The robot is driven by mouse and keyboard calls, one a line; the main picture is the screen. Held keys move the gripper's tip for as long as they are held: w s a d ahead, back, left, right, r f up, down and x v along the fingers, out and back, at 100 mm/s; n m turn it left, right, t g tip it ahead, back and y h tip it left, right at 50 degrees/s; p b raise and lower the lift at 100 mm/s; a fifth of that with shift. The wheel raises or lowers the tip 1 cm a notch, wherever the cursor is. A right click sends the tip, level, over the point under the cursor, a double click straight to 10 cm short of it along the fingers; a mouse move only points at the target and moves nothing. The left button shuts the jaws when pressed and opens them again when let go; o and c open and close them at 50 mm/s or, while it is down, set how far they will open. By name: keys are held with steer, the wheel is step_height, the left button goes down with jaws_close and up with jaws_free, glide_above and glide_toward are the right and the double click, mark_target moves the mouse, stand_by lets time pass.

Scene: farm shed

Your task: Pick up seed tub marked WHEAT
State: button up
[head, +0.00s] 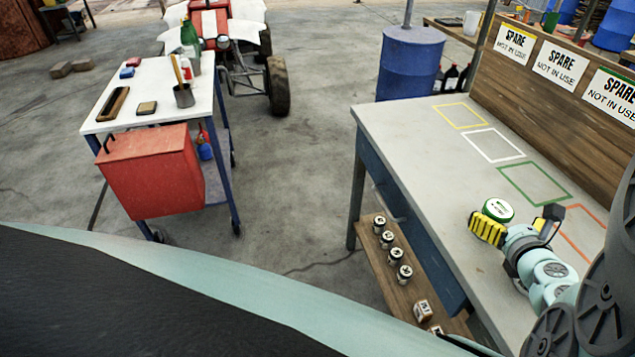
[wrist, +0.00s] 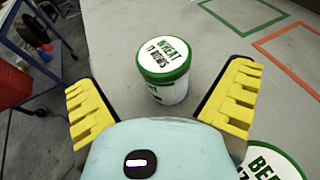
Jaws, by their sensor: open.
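The seed tub marked WHEAT (wrist: 163,58) is a white tub with a green-rimmed white lid. It stands upright on the grey workbench, ahead of and between my spread fingers in the wrist view. My gripper (wrist: 162,100) is open, with yellow ridged fingers, and I see a gap on each side of the tub. In the head view my gripper (head: 518,226) is over the bench, and a green-and-white lid (head: 497,210) shows between its fingers. I cannot read that lid there.
A second green-lidded tub (wrist: 270,164), its label starting BEE, stands close to my right finger in the wrist view. The workbench (head: 400,125) has coloured outlines and a wooden back panel (head: 545,75). Its far end is clear. A white-topped trolley (head: 150,80) stands left.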

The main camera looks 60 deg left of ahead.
mark_target(500, 210)
steer(key=x, duration=0.3)
steer(key=shift+w+r, duration=0.2)
steer(key=shift+w, duration=0.05)
steer(key=shift+w+a+f, duration=0.25)
steer(key=shift+w+a, duration=0.1)
steer(key=shift+a, duration=0.05)
steer(key=c, duration=1.4)
steer(key=shift+o, duration=0.2)
steer(key=shift+r, duration=0.1)
